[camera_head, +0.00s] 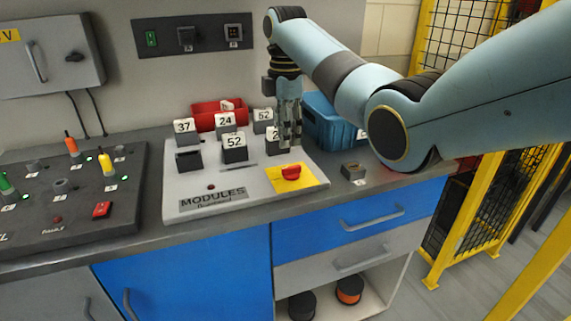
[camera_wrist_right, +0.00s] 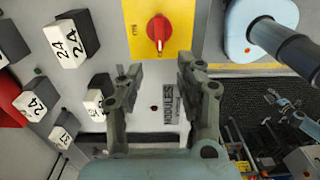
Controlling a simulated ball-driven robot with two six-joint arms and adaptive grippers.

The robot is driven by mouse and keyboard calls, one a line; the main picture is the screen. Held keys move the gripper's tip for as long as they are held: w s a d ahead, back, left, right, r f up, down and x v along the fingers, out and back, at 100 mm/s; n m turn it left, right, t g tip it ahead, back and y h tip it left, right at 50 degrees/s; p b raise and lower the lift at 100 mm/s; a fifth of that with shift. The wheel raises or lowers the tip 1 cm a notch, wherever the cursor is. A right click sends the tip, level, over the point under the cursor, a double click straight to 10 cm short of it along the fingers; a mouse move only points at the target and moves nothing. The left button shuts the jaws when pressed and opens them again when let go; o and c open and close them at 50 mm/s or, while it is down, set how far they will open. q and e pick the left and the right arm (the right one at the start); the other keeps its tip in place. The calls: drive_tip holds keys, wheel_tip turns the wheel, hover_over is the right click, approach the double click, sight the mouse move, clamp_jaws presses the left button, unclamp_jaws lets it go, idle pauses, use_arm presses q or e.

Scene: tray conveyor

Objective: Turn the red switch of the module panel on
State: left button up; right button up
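The grey module panel (camera_head: 205,188) lies on the counter, with "MODULES" lettering at its front edge. The red switch (camera_head: 291,172) is a rotary knob on a yellow plate (camera_head: 312,181) at the panel's right front. My right gripper (camera_head: 290,143) points down above the panel's right part, behind the switch, apart from it. In the right wrist view the red switch (camera_wrist_right: 158,29) shows ahead of the right gripper (camera_wrist_right: 157,72), whose fingers are spread with nothing between them. The knob's pointer lies along the picture's vertical there. My left gripper is in neither view.
Numbered modules, such as the 52 block (camera_head: 234,149), stand on the panel close to my right gripper. A red bin (camera_head: 205,117) and a blue crate (camera_head: 325,125) stand behind it. A small loose block (camera_head: 352,171) lies right of the panel. Another dark panel (camera_head: 120,200) is at left.

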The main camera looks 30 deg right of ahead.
sight(286, 168)
wheel_tip(286, 168, down, 9)
drive_tip(key=shift+r, duration=0.15)
drive_tip(key=shift+c, duration=0.2)
clamp_jaws()
